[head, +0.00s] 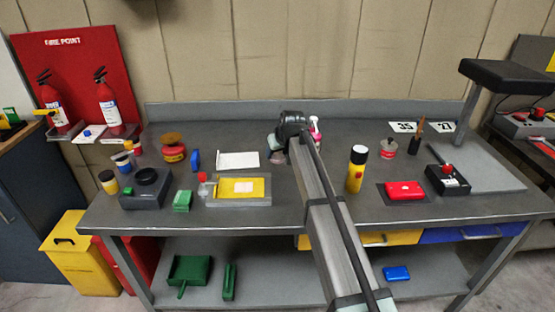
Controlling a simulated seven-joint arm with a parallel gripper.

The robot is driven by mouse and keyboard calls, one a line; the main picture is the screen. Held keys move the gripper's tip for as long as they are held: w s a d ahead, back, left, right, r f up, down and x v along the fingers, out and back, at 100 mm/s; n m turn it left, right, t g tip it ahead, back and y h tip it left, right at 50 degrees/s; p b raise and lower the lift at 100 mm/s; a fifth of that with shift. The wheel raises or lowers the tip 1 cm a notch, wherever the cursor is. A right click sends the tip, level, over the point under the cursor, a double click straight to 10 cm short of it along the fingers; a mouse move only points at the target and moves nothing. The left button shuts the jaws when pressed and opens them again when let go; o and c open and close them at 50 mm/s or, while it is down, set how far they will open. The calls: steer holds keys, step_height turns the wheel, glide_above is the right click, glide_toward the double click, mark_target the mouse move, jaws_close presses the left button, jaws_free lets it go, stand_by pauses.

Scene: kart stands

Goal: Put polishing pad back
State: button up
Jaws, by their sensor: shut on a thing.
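My gripper (276,147) is over the middle of the grey bench (310,185), towards the back, seen mostly from behind my arm. It is shut on a small, dull pinkish-brown thing (278,157) that shows just below the jaws. I take this to be the polishing pad, but most of it is hidden. I cannot tell whether it touches the bench top. A round brown pad-like piece (171,138) sits on top of a red and yellow tin (174,154) at the back left.
A white sheet (238,160) and a tray with a yellow cloth (241,190) lie left of my gripper. A pink bottle (315,128) stands just behind my arm. A yellow and black can (356,170), a red box (404,190) and a black box (447,180) stand right.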

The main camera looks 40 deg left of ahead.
mark_target(279, 156)
steer(key=shift+f, duration=1.6)
steer(key=shift+f, duration=0.15)
steer(key=o, duration=1)
steer(key=v, duration=1.2)
